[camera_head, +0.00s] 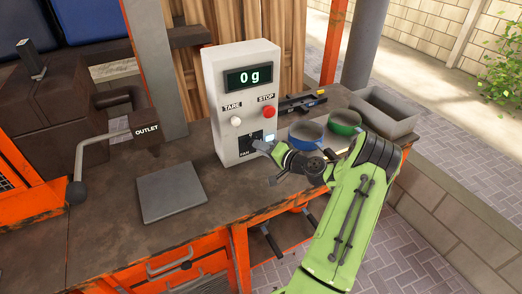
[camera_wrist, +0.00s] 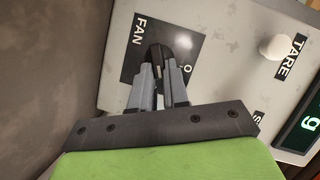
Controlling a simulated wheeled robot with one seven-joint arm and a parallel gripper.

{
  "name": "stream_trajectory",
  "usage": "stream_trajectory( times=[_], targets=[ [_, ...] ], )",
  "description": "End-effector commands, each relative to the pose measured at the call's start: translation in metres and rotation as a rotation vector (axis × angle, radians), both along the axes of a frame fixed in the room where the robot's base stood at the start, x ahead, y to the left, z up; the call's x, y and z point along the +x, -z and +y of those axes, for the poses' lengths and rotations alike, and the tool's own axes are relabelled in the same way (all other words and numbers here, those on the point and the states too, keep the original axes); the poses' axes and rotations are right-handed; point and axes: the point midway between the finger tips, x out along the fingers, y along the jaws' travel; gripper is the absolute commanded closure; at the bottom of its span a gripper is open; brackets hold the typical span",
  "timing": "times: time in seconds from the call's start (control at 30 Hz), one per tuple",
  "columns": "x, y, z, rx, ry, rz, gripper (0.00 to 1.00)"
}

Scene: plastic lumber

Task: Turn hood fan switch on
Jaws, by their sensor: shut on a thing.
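The fan switch (camera_wrist: 157,51) is a dark knob on a black plate lettered FAN (camera_wrist: 138,35), with an O mark at the plate's right. The plate sits low on the front of a grey control box (camera_head: 224,88). My gripper (camera_wrist: 160,72) is shut on the switch, its two grey fingers close together on either side of it. In the head view my gripper (camera_head: 259,145) reaches the box's lower front from the right and hides part of the plate. The switch's exact position is hard to tell.
Above the plate are a white TARE knob (camera_head: 236,121), a red STOP button (camera_head: 269,112) and a display (camera_head: 249,78) reading 0 g. A grey scale plate (camera_head: 169,191) lies in front. Blue (camera_head: 306,133) and green (camera_head: 344,121) bowls stand behind my gripper.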

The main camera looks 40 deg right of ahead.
Motion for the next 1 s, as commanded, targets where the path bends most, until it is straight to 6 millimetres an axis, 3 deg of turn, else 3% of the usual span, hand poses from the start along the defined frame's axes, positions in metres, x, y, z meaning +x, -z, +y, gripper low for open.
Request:
stream_trajectory(
  times=[0.5, 1.0],
  targets=[
    [-0.0010, 0.0086, -0.0029, 0.367, 0.002, -0.108, 1.00],
    [-0.0011, 0.0100, -0.0033, 0.465, 0.005, -0.136, 1.00]
  ],
)
